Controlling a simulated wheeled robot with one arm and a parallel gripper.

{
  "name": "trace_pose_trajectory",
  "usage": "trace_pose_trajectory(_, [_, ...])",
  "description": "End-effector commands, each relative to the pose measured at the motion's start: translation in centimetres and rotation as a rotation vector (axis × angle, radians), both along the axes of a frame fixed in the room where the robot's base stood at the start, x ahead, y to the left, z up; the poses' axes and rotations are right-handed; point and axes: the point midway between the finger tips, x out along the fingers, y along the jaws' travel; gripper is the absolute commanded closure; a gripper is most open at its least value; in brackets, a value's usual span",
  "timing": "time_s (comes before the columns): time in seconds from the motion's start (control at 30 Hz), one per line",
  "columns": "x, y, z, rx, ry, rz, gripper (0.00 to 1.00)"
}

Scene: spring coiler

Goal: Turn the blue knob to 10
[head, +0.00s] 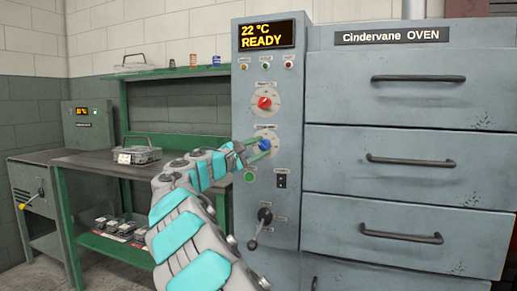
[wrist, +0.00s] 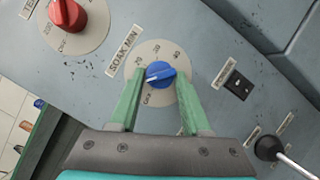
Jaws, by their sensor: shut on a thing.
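The blue knob (head: 264,144) sits on the oven's control panel, below the red knob. In the wrist view the blue knob (wrist: 160,73) is in the middle of a round pale dial (wrist: 160,50) labelled SOAK MIN. The numbers 20, 30 and 40 show around its upper side, and OFF shows below. A pale mark on the knob seems to point to the lower left, between OFF and the left finger. The left finger covers part of the dial there. My gripper (wrist: 160,80) has its green fingers on either side of the knob and is shut on it. It also shows in the head view (head: 252,149).
The red knob (head: 264,103) is above, a green button (head: 249,177) and black switch (head: 282,181) below, and a black lever (head: 262,222) lower down. Oven drawers with handles (head: 410,162) stand to the right. A workbench (head: 90,160) is on the left. The display reads 22 °C READY.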

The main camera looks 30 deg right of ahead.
Motion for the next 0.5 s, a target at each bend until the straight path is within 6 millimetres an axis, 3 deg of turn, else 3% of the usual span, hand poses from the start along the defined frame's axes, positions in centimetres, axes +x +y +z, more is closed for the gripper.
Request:
trace_pose_trajectory(0.27, [0.02,0.11,0.23,-0.004,-0.001,0.002,1.00])
trace_pose_trajectory(0.3, [0.02,0.12,0.24,-0.004,-0.001,0.002,0.51])
trace_pose_trajectory(0.5, [0.02,0.07,0.15,-0.003,0.000,0.001,0.29])
